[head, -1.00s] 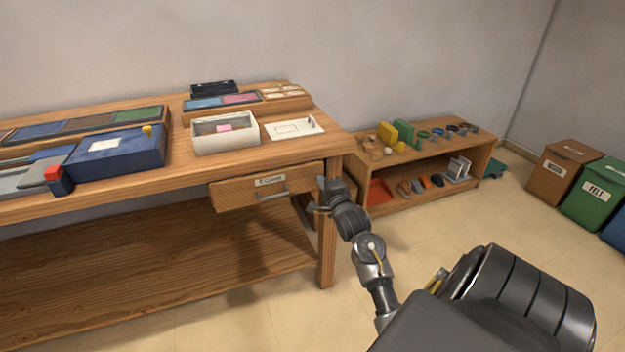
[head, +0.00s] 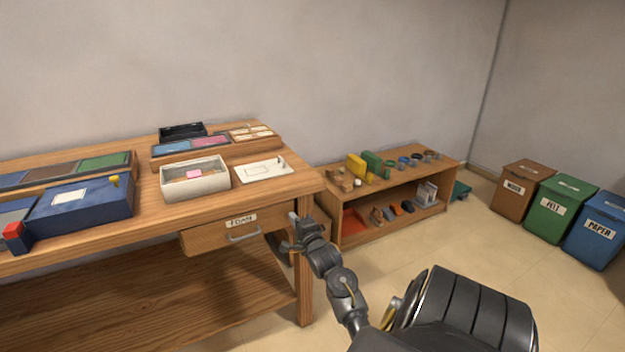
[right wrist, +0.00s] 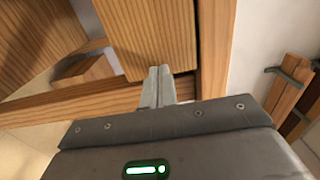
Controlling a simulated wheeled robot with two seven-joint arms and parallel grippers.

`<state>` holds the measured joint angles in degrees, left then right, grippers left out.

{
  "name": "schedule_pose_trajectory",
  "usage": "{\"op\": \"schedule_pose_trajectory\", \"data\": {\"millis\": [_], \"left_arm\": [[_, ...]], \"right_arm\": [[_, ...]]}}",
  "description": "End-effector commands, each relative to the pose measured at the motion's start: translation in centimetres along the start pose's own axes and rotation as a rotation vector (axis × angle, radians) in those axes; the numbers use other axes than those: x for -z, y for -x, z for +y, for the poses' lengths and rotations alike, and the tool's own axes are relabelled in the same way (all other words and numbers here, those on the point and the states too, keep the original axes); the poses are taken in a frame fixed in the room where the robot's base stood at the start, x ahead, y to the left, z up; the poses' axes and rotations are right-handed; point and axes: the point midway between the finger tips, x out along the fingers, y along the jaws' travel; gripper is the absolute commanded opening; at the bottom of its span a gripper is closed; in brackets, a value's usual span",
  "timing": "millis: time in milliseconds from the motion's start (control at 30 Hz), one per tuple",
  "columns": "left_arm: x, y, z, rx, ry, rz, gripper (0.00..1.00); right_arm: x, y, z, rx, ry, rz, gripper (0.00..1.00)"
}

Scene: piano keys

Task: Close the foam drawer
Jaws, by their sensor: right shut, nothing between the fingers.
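The foam drawer (head: 210,239) is a wooden drawer under the bench top, with a FOAM label and a metal handle (head: 245,236). How far it stands out is hard to tell. My right gripper (head: 294,219) is at the right end of the drawer front, by the bench leg. In the right wrist view its two fingers (right wrist: 159,74) are shut together with nothing between them. Their tips are at the lower edge of a wooden panel (right wrist: 150,30), close to a dark gap; contact is unclear. My left gripper is not in view.
The bench top (head: 140,215) holds a white box (head: 195,187), a blue box (head: 85,208) and trays. A low shelf (head: 385,222) with small items stands to the right. Brown, green and blue bins (head: 549,208) stand farther right. Floor between is clear.

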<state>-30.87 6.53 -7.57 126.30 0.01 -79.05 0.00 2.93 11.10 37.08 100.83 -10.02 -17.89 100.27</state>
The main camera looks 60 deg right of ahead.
Motion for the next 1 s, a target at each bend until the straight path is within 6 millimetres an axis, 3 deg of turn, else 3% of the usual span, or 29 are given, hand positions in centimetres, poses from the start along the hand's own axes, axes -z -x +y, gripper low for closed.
{"op": "schedule_pose_trajectory", "data": {"millis": [233,400,600,800,1000], "left_arm": [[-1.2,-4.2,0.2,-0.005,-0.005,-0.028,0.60],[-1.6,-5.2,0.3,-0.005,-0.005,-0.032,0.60],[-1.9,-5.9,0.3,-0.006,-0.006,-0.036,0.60],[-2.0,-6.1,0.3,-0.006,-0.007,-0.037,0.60],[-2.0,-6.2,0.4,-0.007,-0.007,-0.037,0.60]], "right_arm": [[-1.5,2.8,0.1,-0.011,-0.002,-0.018,0.00],[-1.7,7.1,0.3,-0.013,-0.001,-0.022,0.00],[-1.6,10.4,0.3,-0.012,0.000,-0.022,0.00],[-1.6,11.8,0.3,-0.011,-0.001,-0.022,0.00],[-1.6,12.0,0.3,-0.011,-0.001,-0.022,0.00]]}}
